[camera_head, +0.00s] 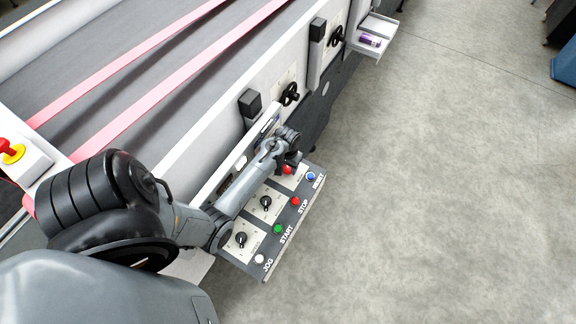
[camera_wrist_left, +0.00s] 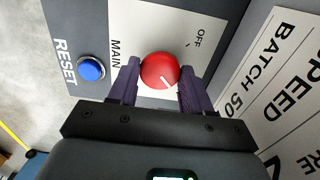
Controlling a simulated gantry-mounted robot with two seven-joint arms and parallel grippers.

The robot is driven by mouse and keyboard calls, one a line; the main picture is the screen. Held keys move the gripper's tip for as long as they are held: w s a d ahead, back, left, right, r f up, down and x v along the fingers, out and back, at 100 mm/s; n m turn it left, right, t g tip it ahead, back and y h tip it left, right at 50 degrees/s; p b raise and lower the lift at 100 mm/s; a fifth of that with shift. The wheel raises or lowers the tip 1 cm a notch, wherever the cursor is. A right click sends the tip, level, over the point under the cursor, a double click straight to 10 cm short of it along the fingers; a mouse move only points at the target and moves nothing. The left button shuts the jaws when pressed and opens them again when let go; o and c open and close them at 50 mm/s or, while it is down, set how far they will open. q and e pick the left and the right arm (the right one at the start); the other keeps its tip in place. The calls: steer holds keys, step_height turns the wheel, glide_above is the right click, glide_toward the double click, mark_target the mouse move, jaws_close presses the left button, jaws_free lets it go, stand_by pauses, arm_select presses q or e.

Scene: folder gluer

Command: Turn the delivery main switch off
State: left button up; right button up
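The main switch is a red round knob (camera_wrist_left: 160,70) on a pale plate marked MAIN and OFF. Its white pointer line faces the lower right in the left wrist view, away from the OFF mark. My left gripper (camera_wrist_left: 160,84) has one finger on each side of the knob, with no clear gap at either side. In the head view the left gripper (camera_head: 290,158) is over the far end of the control panel (camera_head: 262,252), and the red knob (camera_head: 288,170) shows partly beneath it. My right gripper is not in view.
A blue RESET button (camera_wrist_left: 91,69) sits close to the left finger. The panel also has a red STOP button (camera_head: 295,202), a green START button (camera_head: 278,229), a white JOG button (camera_head: 259,259) and black knobs (camera_head: 265,202). Open floor (camera_head: 440,200) lies to the right.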

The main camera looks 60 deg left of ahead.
arm_select(q)
steer(key=c, duration=0.4)
steer(key=shift+o, duration=0.2)
steer(key=shift+n, duration=0.3)
steer(key=n, duration=0.3)
steer(key=shift+n, duration=0.3)
steer(key=n, duration=0.3)
steer(key=shift+n, duration=0.4)
steer(key=n, duration=0.5)
steer(key=shift+n, duration=2.4)
